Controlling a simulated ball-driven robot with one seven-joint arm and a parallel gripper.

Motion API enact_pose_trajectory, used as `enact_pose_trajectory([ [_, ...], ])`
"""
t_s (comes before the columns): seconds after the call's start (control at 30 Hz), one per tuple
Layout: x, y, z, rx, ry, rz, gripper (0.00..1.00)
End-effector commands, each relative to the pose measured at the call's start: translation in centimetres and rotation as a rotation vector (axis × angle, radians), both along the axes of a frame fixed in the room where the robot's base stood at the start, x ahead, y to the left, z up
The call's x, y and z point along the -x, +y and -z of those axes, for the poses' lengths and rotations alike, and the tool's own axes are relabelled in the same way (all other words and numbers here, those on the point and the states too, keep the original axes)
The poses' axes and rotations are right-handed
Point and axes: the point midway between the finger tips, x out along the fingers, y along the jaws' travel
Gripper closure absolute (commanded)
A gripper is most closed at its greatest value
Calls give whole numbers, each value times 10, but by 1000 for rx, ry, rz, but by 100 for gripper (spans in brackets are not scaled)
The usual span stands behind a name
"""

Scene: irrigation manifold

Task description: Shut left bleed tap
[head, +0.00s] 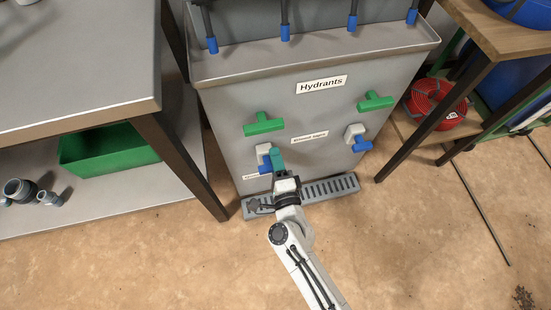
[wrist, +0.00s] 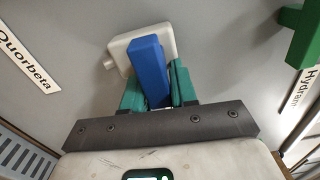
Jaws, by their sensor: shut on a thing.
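The left bleed tap has a white body (head: 263,150) and a blue lever (head: 265,168), low on the left of the grey cabinet front. In the wrist view its white body (wrist: 165,42) sits behind the blue lever (wrist: 150,70). My gripper (wrist: 158,85) has teal fingers on both sides of the lever and is shut on it. In the head view my gripper (head: 277,158) reaches the tap from the front and partly covers it. The other small tap (head: 354,132), with a blue lever (head: 362,145), is at the right.
Green hydrant handles stick out at the left (head: 263,124) and right (head: 375,102) above the taps. A slotted grey drain grate (head: 330,188) lies at the cabinet's foot. A steel bench (head: 75,60) stands left and a wooden shelf (head: 500,30) right. The floor in front is mostly clear.

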Motion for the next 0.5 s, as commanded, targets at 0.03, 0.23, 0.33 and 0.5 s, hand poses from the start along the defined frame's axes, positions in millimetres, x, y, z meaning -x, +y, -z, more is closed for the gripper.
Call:
enact_pose_trajectory([
  [0.03,1,-1,3,-1,6,1,100],
  [0.23,1,-1,3,-2,7,1,100],
  [0.33,1,-1,3,-2,7,2,100],
  [0.5,1,-1,3,-1,6,2,59],
])
